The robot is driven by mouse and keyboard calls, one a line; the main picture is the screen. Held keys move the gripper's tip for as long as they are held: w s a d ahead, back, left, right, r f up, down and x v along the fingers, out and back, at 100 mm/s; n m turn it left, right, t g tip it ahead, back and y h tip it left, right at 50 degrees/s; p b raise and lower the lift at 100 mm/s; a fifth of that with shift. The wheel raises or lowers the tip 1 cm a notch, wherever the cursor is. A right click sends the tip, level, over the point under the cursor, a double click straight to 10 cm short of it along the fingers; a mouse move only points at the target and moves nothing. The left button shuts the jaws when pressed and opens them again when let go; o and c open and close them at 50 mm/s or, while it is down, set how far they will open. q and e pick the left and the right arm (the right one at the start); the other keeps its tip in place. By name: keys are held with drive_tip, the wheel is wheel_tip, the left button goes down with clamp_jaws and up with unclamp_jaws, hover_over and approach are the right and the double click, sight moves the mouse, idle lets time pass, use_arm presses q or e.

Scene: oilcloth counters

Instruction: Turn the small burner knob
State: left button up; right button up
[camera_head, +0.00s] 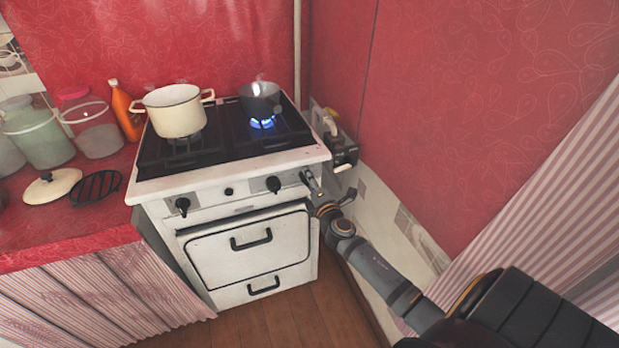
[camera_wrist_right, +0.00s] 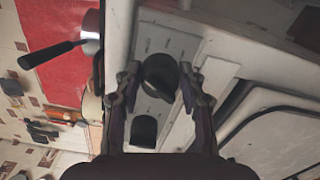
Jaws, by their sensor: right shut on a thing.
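The white stove (camera_head: 225,180) stands against the red wall. Its front panel carries a black knob on the left (camera_head: 182,205), a smaller black one (camera_head: 228,191) and another black knob (camera_head: 273,185). My right gripper (camera_head: 307,178) is at the panel's right end. In the right wrist view its fingers (camera_wrist_right: 160,82) sit on both sides of a black knob (camera_wrist_right: 159,70) and are shut on it. A second black knob (camera_wrist_right: 143,131) shows lower in that view. In the head view the gripper largely hides the held knob. My left gripper is not in view.
A blue flame (camera_head: 262,123) burns under a dark pot (camera_head: 259,98) at the stove's back right. A cream pot (camera_head: 174,113) stands on the left side. Jars (camera_head: 40,137) and an orange bottle (camera_head: 124,110) are on the red counter (camera_head: 100,218). The wall is close on the right.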

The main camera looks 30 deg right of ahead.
drive_tip(key=n+p, duration=0.1)
drive_tip(key=n, duration=0.2)
drive_tip(key=shift+n, duration=0.3)
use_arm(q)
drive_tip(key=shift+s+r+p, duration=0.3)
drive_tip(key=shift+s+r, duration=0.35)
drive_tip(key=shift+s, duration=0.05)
use_arm(e)
drive_tip(key=shift+n, duration=1.3)
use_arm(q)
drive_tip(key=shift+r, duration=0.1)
use_arm(e)
drive_tip(key=shift+o, duration=0.2)
drive_tip(key=shift+f, duration=0.1)
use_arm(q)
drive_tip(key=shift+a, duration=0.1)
use_arm(e)
drive_tip(key=shift+c, duration=0.2)
drive_tip(key=o, duration=1.2)
drive_tip(key=shift+a, duration=0.1)
drive_tip(key=v, duration=0.8)
